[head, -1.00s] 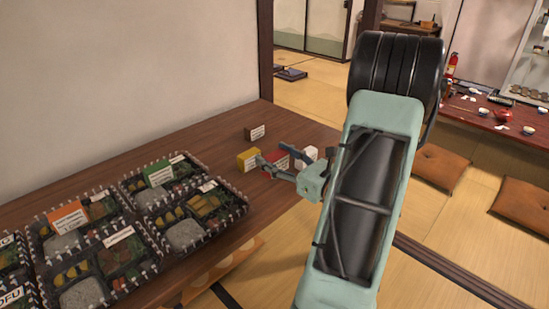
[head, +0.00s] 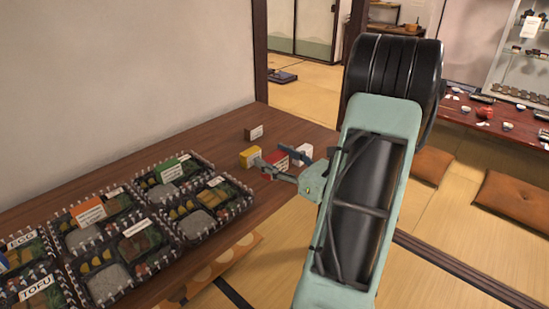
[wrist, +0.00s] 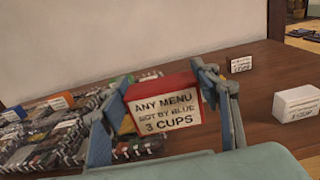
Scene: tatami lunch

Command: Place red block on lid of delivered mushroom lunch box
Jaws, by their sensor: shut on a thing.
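My gripper (head: 282,165) is shut on the red block (head: 277,158). In the wrist view the red block (wrist: 160,100) is between the fingers, its white label reading "ANY MENU NOT BY BLUE 3 CUPS". I cannot tell whether it touches the wooden counter. Several lunch boxes stand at the left of the head view. One bears a green block (head: 172,171), another an orange block (head: 90,210); "EGG" and "TOFU" labels (head: 36,287) show at the left edge. The small labels on the other boxes are unreadable, so I cannot tell which is the mushroom box.
A yellow block (head: 250,156) is just left of the red block. A white block (head: 303,153) is to the right, and a brown block (head: 254,132) with a label is behind. Bare counter (head: 205,148) lies between these and the boxes. Cushions (head: 515,197) lie on the floor at right.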

